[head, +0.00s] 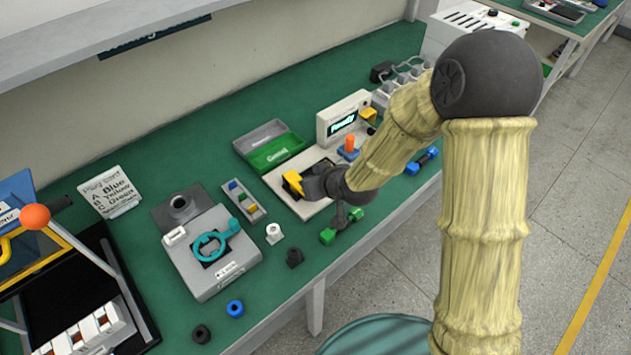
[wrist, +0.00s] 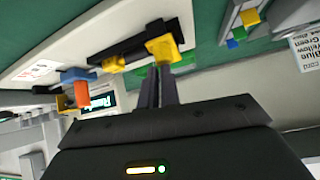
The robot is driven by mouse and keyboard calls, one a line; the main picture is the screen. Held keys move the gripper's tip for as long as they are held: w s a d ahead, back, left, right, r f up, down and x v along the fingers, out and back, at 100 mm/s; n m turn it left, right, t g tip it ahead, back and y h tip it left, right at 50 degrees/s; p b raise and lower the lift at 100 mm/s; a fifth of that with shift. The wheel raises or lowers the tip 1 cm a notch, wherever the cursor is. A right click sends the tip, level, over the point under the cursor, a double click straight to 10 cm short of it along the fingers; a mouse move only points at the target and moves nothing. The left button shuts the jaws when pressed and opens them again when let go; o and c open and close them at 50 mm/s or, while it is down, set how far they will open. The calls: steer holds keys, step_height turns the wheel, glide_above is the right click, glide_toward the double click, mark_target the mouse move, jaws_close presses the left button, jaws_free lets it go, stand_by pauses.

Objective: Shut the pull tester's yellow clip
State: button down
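The pull tester's pale base plate (head: 280,180) lies on the green bench, with a dark pad and a display box (head: 342,117) lit "Ready" at its back right. The yellow clip (head: 293,183) stands up at the plate's left part; it shows in the wrist view (wrist: 162,48) just beyond my fingertips. My gripper (head: 311,183) is right beside the clip in the head view. In the wrist view its two dark fingers (wrist: 157,70) lie close together with nothing seen between them. I cannot tell whether the tips touch the clip. My gripper partly covers the pad.
An orange knob on a blue base (head: 349,147) stands on the plate's right. A green bin (head: 276,151) is behind. Green-ended (head: 342,226) and blue-ended (head: 421,161) parts lie near the front edge. A grey fixture with a teal handle (head: 213,243) stands left.

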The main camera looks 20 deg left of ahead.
steer(key=shift+s+d+f+g+h, duration=0.15)
steer(key=shift+s+d+f, duration=0.15)
steer(key=shift+f, duration=0.3)
steer(key=shift+s+d+f+g+h, duration=0.15)
steer(key=shift+s+d+f, duration=0.15)
steer(key=shift+f, duration=0.3)
steer(key=shift+w+a+r+p, duration=0.1)
steer(key=shift+w+r+p, duration=0.1)
steer(key=shift+r+p, duration=0.45)
steer(key=shift+r, duration=0.1)
steer(key=shift+r+p, duration=0.3)
steer(key=shift+r, duration=0.1)
step_height(320, 180, up, 4)
steer(key=p, duration=0.3)
steer(key=s+d+f+b, duration=0.3)
steer(key=d+b, duration=0.3)
steer(key=b, duration=0.1)
steer(key=shift+s+d+y, duration=0.15)
steer(key=shift+s+y, duration=0.25)
steer(key=shift+s+d+f+b, duration=0.15)
steer(key=shift+s+b, duration=0.05)
steer(key=shift+b, duration=0.8)
